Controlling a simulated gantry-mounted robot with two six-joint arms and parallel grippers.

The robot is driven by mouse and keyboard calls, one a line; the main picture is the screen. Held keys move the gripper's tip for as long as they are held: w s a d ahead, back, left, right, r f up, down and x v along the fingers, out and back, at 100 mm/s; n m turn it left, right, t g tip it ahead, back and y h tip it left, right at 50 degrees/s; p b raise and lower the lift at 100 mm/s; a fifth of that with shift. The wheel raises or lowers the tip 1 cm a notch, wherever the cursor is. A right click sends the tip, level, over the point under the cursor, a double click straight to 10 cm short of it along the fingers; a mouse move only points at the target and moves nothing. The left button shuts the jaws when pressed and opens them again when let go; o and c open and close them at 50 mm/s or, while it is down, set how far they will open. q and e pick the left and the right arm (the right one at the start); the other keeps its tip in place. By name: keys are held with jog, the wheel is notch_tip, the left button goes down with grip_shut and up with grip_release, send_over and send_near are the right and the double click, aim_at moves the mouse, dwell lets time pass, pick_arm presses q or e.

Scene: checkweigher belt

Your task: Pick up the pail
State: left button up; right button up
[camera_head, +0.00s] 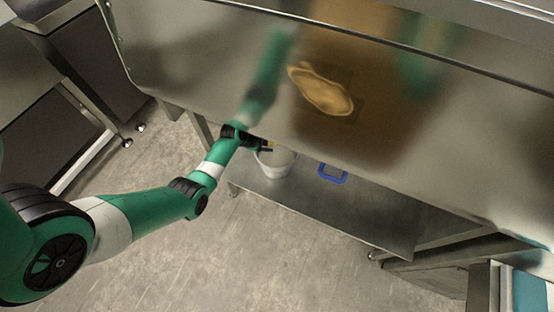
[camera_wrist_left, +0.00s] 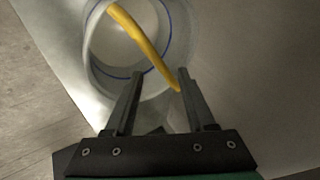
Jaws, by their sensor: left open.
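The white pail (camera_head: 277,169) stands on the low steel shelf under the counter's edge in the head view. In the left wrist view the pail (camera_wrist_left: 112,52) is seen from above, pale and open, with blue rings and a yellow handle (camera_wrist_left: 140,36) crossing over its mouth. My left gripper (camera_head: 265,147) is at the pail's upper edge. In the left wrist view its open fingers (camera_wrist_left: 160,76) point at the pail, and the handle's lower end lies between the fingertips. The counter edge hides part of the pail in the head view. My right gripper is out of view.
A blue frame-like item (camera_head: 333,173) lies on the shelf (camera_head: 350,208) right of the pail. The large steel counter (camera_head: 220,70) overhangs the shelf, with a tan oval shape (camera_head: 322,92) showing on its face. Open floor (camera_head: 240,260) lies in front.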

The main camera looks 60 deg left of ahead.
pick_arm(q)
jog(key=b+x, duration=0.4)
jog(key=shift+w+f, duration=0.2)
jog(key=shift+w, duration=0.15)
jog(key=shift+w+a+f, duration=0.15)
jog(key=shift+w+f, duration=0.1)
jog(key=shift+w, duration=0.1)
jog(key=shift+r, duration=0.1)
grip_shut()
dwell(0.7)
